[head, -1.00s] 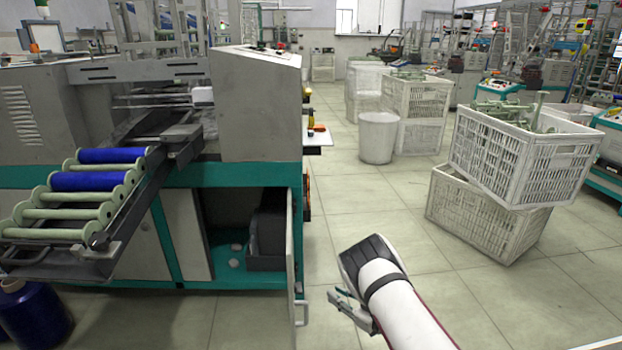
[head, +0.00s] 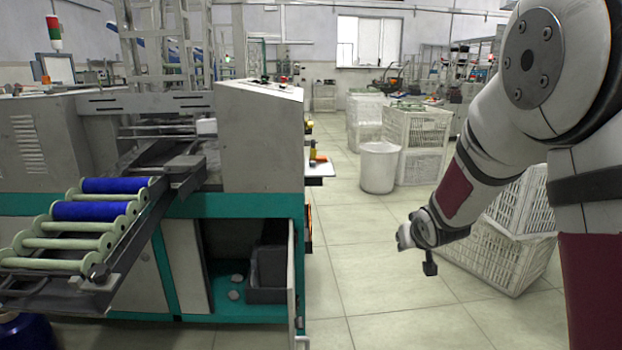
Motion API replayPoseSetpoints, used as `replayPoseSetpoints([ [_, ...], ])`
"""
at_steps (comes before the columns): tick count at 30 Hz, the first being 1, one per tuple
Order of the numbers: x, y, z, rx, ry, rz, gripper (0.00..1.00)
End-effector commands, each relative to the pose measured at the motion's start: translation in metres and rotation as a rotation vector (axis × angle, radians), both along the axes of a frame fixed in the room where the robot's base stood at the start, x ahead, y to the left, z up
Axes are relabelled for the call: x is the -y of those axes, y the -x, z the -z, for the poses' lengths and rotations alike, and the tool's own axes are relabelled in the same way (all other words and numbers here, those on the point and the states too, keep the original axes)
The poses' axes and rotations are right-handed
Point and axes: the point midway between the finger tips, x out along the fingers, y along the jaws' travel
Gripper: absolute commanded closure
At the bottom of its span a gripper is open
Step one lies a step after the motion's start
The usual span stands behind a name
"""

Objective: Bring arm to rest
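My arm fills the right side of the head view, bent, with its forearm running down and to the left. My gripper (head: 418,240) is at the lower end of it, over the open floor to the right of the winding machine (head: 262,135). It is small and seen at an angle that does not show its fingers clearly, so I cannot tell whether it is open or shut. No held object shows. It looks clear of the machine and appears in front of the white crates.
Blue bobbins (head: 92,210) lie on the machine's sloping rack at left. A cabinet door (head: 296,270) stands open on the machine. White crates (head: 505,250) stand behind my arm, partly hidden. A white bin (head: 379,168) stands farther back. The tiled floor between is free.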

Motion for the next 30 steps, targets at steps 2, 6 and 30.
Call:
replayPoseSetpoints([
  [2,0.003,0.030,-0.022,-0.050,-0.016,0.034,0.79],
  [6,0.002,0.089,-0.048,-0.163,-0.043,0.076,0.79],
  [30,-0.042,0.458,-0.092,-0.761,-0.129,0.104,0.79],
])
